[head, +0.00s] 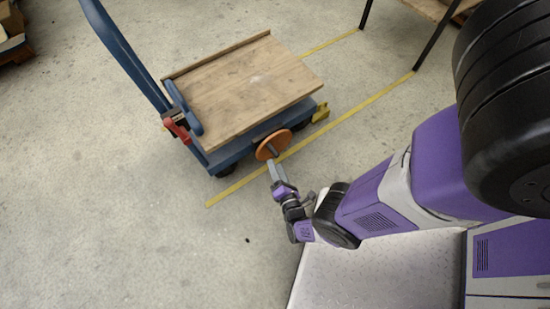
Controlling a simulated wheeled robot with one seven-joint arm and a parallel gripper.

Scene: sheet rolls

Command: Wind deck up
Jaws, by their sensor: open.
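The deck (235,88) is a bare wooden board on a blue wheeled cart (232,157). An orange round handwheel (266,150) with a short grey handle sits at the cart's near side, below the deck's edge. My gripper (273,164) is at the handle on the near face of the wheel. The jaws are open; the fingers appear very close to the handle, and I cannot tell whether they touch it. Part of the handle is hidden by the fingertips.
A blue push bar (122,52) rises at the cart's left. A table (440,12) stands upper right.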

